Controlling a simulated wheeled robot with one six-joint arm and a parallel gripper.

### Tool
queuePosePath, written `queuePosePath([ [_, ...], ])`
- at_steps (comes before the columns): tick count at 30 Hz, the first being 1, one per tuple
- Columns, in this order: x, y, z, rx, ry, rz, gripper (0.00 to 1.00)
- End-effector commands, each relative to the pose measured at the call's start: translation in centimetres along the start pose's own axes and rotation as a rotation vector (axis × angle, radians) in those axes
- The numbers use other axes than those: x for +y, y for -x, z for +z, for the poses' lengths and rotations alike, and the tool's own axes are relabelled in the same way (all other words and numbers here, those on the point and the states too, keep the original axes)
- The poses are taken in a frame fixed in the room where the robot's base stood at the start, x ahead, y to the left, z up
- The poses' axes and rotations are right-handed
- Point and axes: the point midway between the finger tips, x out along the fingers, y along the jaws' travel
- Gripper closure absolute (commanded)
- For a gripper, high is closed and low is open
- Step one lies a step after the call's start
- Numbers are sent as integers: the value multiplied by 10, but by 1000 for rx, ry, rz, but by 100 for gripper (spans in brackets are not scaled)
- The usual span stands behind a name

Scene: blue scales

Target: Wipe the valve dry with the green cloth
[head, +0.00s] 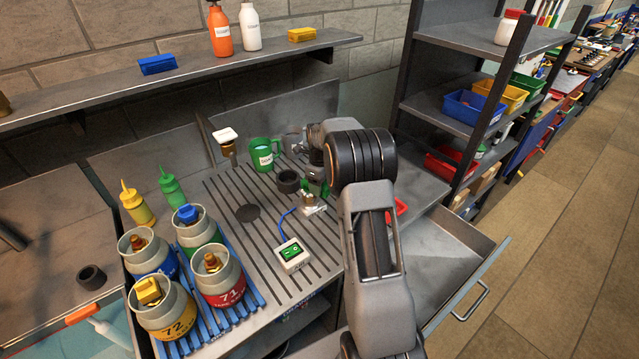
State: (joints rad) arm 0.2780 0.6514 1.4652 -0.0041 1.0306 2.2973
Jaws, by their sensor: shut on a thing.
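My gripper (312,172) is at the slatted bench top, partly hidden by my own arm. It is shut on a green thing that looks like the green cloth (316,188), of which only a small part shows. Just below it in the picture is a small brass fitting on a pale base (310,203), which may be the valve. The cloth is close to it; I cannot tell whether they touch. Brass valves also top the gas bottles at the left, including the red bottle (222,283) and the yellow bottle (166,313).
A green mug (262,155) and a dark ring (288,181) stand near my gripper. A green-switched box (292,254) with a blue cable is in front. The bottles stand on a blue rack (238,318). An open drawer (447,262) juts out at right.

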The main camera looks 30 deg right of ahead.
Motion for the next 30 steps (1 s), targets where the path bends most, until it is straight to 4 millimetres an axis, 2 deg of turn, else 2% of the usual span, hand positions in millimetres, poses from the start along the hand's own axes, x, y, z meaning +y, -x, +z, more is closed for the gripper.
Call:
queuePosePath([
  [10,0,2,-12,0,1,0,65],
  [24,0,0,5,-1,1,-1,65],
  [30,0,-1,4,-1,0,-1,65],
])
